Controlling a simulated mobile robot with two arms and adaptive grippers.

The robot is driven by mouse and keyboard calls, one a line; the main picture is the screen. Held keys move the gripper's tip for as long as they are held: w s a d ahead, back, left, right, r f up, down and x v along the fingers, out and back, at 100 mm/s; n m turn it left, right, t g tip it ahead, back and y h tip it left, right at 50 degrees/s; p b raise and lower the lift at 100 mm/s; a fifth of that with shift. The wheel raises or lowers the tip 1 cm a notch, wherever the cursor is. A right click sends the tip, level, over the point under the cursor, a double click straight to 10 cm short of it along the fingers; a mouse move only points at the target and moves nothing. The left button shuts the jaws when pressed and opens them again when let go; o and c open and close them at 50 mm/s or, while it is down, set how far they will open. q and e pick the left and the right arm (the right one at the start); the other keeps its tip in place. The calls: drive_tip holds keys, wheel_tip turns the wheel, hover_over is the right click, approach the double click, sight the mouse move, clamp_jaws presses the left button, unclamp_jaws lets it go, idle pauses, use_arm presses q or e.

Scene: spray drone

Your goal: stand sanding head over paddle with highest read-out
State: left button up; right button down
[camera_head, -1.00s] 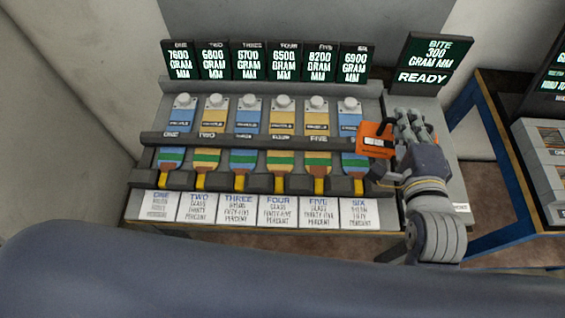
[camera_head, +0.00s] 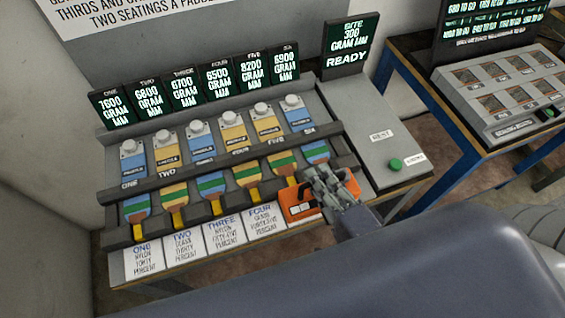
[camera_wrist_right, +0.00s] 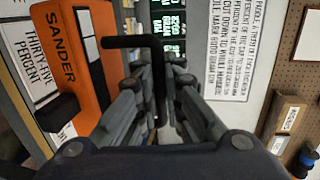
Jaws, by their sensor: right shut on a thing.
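The orange sanding head (camera_head: 297,207), marked SANDER in the right wrist view (camera_wrist_right: 70,65), is in my right gripper (camera_head: 325,186). The gripper is shut on its black handle (camera_wrist_right: 150,42). The sander is at the rack's front edge, below paddle five (camera_head: 267,128) and over the card row; whether it touches anything is unclear. Paddle five is yellow, and its read-out (camera_head: 253,71) shows 8200, the highest. The others show 7600, 6800, 6700, 6500 and 6900. Blue paddle six (camera_head: 299,118) is just right of it. My left gripper is out of view.
Dark rails (camera_head: 235,160) cross the paddles. A grey bite unit stands right of the rack, with a green button (camera_head: 396,165) and a display (camera_head: 349,55) reading 300 and READY. A blue-framed table (camera_head: 467,150) with another console stands farther right.

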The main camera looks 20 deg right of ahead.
drive_tip(key=shift+s, duration=0.75)
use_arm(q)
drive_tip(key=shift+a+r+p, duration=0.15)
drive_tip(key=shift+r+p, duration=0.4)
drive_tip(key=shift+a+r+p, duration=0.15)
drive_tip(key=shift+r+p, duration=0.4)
use_arm(e)
drive_tip(key=shift+s+a+f+x, duration=0.1)
drive_tip(key=shift+a+f+x, duration=0.2)
drive_tip(key=shift+x, duration=2.45)
drive_tip(key=shift+s+a+f+x, duration=0.1)
drive_tip(key=shift+a+f+x, duration=0.25)
drive_tip(key=shift+x, duration=2.35)
drive_tip(key=shift+s+a+f+x, duration=0.1)
drive_tip(key=shift+a+f+x, duration=0.2)
drive_tip(key=shift+x, duration=2.45)
drive_tip(key=shift+f, duration=0.1)
drive_tip(key=c, duration=1.7)
unclamp_jaws()
drive_tip(key=shift+f, duration=0.15)
